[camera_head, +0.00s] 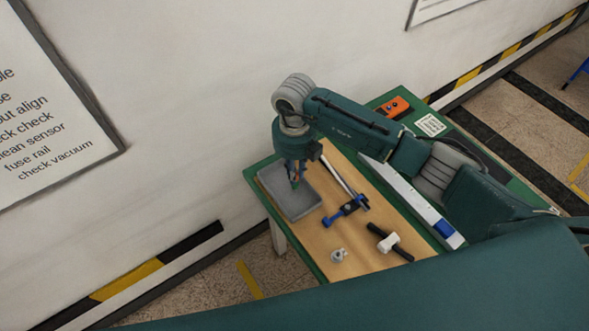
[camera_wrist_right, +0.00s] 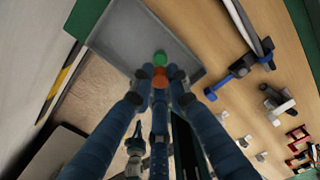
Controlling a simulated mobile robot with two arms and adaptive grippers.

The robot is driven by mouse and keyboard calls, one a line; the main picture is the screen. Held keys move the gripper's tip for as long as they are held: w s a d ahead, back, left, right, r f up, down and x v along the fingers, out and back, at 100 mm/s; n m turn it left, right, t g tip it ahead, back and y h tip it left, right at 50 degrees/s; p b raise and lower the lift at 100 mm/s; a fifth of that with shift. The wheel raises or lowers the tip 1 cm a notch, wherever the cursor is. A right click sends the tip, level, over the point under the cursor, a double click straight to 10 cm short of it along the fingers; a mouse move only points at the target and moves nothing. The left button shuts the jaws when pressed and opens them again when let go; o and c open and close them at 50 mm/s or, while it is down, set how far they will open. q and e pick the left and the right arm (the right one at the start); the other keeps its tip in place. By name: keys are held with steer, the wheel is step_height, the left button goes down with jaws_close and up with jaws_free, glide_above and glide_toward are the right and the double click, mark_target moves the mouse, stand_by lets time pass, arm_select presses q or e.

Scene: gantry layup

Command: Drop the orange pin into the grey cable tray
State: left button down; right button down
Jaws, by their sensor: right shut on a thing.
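The grey cable tray (camera_head: 306,210) lies at the left end of the table; it also shows at the top of the wrist view (camera_wrist_right: 120,40). My right gripper (camera_head: 295,180) points down over the tray. In the wrist view its fingertips (camera_wrist_right: 160,76) are shut on the orange pin (camera_wrist_right: 160,77). A round green part shows just beyond the orange, and I cannot tell whether it belongs to the pin. The pin's lower end appears over the tray's floor; its height above it is hard to tell. My left gripper is not in view.
On the wooden table top (camera_head: 365,250) lie a blue-and-black clamp (camera_head: 346,210), a white-headed mallet (camera_head: 389,243) and a small metal part (camera_head: 338,255). A long pale level (camera_head: 410,197) lies along the right. An orange box (camera_head: 394,106) sits at the back. A wall stands behind the tray.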

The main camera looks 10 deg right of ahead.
steer(key=c, duration=1.6)
jaws_free()
step_height(320, 180, up, 12)
steer(key=shift+r, duration=0.1)
